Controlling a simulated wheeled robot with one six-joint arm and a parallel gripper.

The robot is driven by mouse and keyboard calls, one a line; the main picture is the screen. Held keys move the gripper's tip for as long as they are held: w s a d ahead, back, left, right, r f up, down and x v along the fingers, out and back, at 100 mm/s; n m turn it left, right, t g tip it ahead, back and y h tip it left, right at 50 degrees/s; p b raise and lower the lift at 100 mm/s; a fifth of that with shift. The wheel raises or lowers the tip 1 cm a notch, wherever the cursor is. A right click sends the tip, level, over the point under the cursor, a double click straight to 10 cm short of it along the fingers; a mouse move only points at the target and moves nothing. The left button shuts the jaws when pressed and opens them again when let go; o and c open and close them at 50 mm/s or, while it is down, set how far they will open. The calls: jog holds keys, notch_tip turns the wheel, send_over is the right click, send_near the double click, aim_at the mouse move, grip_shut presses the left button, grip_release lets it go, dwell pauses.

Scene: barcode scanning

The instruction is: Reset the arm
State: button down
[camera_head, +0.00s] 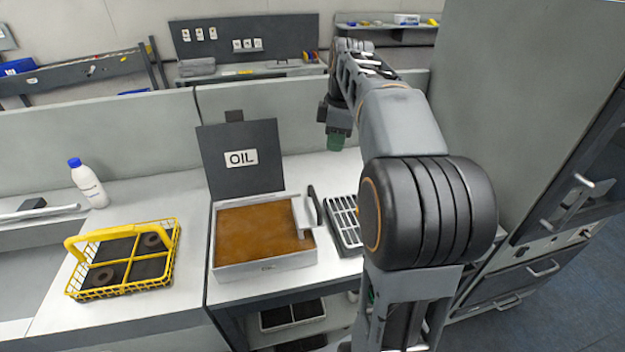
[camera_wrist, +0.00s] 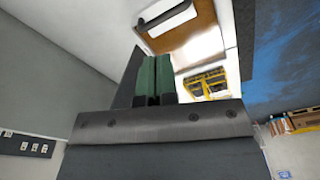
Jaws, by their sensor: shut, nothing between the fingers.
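My arm reaches up and forward on the right of the head view. My gripper (camera_head: 337,139) has green fingers and hangs above the far side of the counter, to the right of the OIL lid. In the wrist view my gripper (camera_wrist: 154,66) shows its two green fingers side by side and closed, with nothing held. The fingers touch nothing that I can see. My upper arm hides part of the counter and the right end of the slotted tray.
The oil box (camera_head: 262,271) has an upright lid (camera_head: 235,182). A yellow basket (camera_head: 172,265) holding dark rings stands left of it, with a white bottle (camera_head: 88,186) behind. A slotted tray (camera_head: 345,215) lies right of the box. A tall grey cabinet (camera_head: 510,110) stands at right.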

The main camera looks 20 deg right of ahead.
notch_tip(320, 180, down, 8)
jog(key=s+a+m+t+h, duration=0.1)
jog(key=s+a+m, duration=0.2)
jog(key=m, duration=0.7)
jog(key=s+a+f+m+t, duration=0.1)
jog(key=s+a+f+t, duration=0.1)
jog(key=s+a+f, duration=0.4)
jog(key=shift+s+a+m, duration=0.3)
jog(key=shift+s+a, duration=1.6)
jog(key=shift+s, duration=0.65)
